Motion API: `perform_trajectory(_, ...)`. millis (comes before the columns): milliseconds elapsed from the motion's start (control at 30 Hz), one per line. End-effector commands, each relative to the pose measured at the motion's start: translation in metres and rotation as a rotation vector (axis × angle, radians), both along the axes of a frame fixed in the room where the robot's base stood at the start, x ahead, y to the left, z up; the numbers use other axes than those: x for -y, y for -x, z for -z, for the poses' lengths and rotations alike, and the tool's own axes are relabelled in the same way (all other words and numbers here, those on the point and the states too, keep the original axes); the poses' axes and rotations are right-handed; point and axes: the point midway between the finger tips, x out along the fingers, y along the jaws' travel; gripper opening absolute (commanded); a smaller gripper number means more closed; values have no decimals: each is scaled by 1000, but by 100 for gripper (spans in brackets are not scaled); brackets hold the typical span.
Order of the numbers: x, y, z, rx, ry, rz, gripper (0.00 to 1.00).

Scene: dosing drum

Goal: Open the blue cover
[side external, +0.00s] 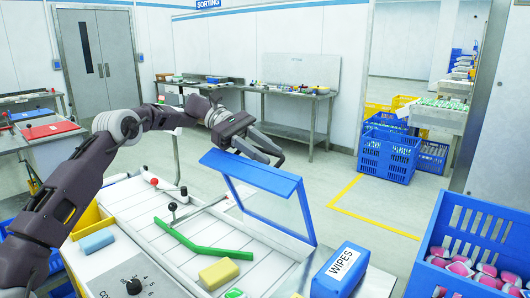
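The blue cover (252,175) is a blue-edged frame with a clear panel. It stands raised at a steep tilt at the back right of the white work surface, its wide blue bar uppermost. My gripper (273,159) is just behind and above this bar, pointing down to the right. Its two dark fingers look apart, with nothing seen between them. I cannot tell whether a finger touches the cover.
On the white work surface (136,215) lie a green bar (195,240), a yellow block (219,274) and a light blue block (97,241). A blue wipes box (340,272) stands at front right. A blue crate (478,222) is farther right. Small knobbed levers stand near my arm.

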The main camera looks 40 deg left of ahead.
Motion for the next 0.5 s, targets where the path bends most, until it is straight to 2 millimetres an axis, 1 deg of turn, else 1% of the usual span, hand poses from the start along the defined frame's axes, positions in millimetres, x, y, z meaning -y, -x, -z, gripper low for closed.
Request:
perform_trajectory(367, 0, 0, 0, 1, 1, 1, 33)
perform_trajectory(500, 0, 5, 0, -1, 1, 1, 33)
